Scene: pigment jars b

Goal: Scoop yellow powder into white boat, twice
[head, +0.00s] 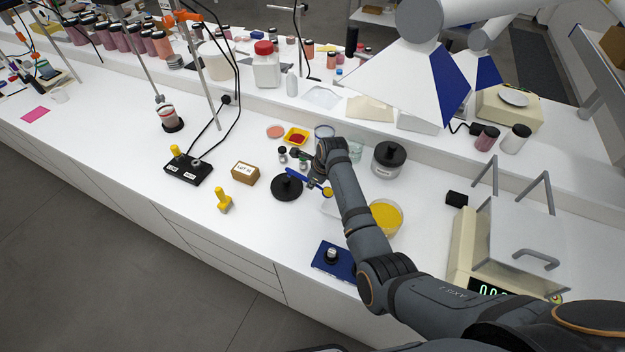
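My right gripper (314,182) comes in from the lower right and points down over the middle of the bench. It appears shut on the handle of a blue scoop (298,175). The scoop's right end (327,191) shows yellow, so it seems to carry yellow powder. A round clear dish of yellow powder (387,214) stands to the right of my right forearm, which covers its left edge. A pale, whitish shape just below the scoop end may be the white boat (329,208); my arm hides part of it. My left gripper is not in view.
A black knobbed lid (286,188) lies left of the scoop. A jar with a black lid (389,160) stands behind the dish. A balance (515,240) is at the right, a blue pad (330,262) at the front edge. A small brown box (245,174) stands left.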

